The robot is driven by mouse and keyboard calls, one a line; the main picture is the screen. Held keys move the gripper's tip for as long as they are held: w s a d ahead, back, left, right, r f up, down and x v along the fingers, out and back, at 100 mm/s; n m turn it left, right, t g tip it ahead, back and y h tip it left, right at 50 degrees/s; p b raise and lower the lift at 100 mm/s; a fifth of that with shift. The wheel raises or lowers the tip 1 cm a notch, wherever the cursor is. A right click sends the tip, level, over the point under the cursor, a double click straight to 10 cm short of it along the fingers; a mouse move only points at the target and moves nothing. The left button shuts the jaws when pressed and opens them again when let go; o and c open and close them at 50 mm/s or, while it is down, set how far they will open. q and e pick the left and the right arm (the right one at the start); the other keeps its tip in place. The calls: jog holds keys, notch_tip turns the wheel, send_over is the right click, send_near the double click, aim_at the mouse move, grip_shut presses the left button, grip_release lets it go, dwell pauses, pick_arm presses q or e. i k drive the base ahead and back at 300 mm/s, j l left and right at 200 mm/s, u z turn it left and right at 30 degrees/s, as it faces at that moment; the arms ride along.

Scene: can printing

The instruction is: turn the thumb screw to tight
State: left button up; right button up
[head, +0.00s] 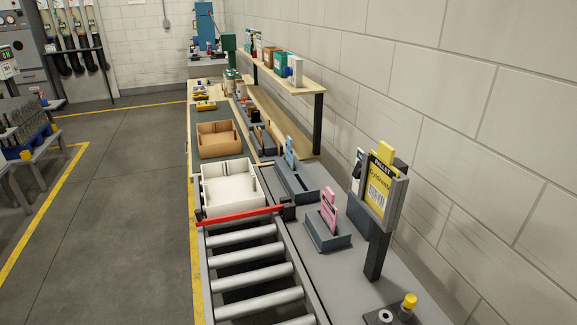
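No part labelled as a thumb screw can be made out for certain. At the bottom right, a small yellow-topped knob (409,301) stands upright on a dark plate, and it may be the thumb screw. A grey round piece with a dark centre (385,317) sits beside it, cut by the lower picture edge. I cannot tell whether the knob is loose or tight. Neither of my grippers is in view.
A roller conveyor (241,256) has a red bar (240,215) across it, with a white tray (229,190) behind. A post holds a yellow pallet card (380,186). A grey holder (327,240) carries pink cards. The floor at left (115,200) is clear.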

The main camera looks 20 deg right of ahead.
aim_at(356, 174)
jog(key=j+u, duration=0.75)
jog(key=i+j+u, duration=0.15)
jog(key=j+u, duration=0.2)
jog(key=i+j+z, duration=0.15)
jog(key=i+j, duration=0.2)
jog(key=i, duration=0.15)
jog(key=i+j+z, duration=0.15)
jog(key=i+j, duration=0.2)
jog(key=i+l+z, duration=0.15)
jog(key=i+z, duration=0.7)
jog(key=i+j+z, duration=0.1)
jog(key=i+z, duration=0.15)
jog(key=z, duration=0.2)
jog(key=i+j+z, duration=0.25)
jog(key=z, duration=0.2)
jog(key=i+l+z, duration=0.1)
jog(key=z, duration=0.35)
jog(key=i+z, duration=0.3)
jog(key=z, duration=0.2)
jog(key=i+j+z, duration=0.1)
jog(key=z, duration=0.35)
jog(key=i+j+z, duration=0.2)
jog(key=z, duration=0.25)
jog(key=i+j+z, duration=0.2)
jog(key=z, duration=0.25)
jog(key=k+z, duration=0.2)
jog(key=i+j, duration=0.05)
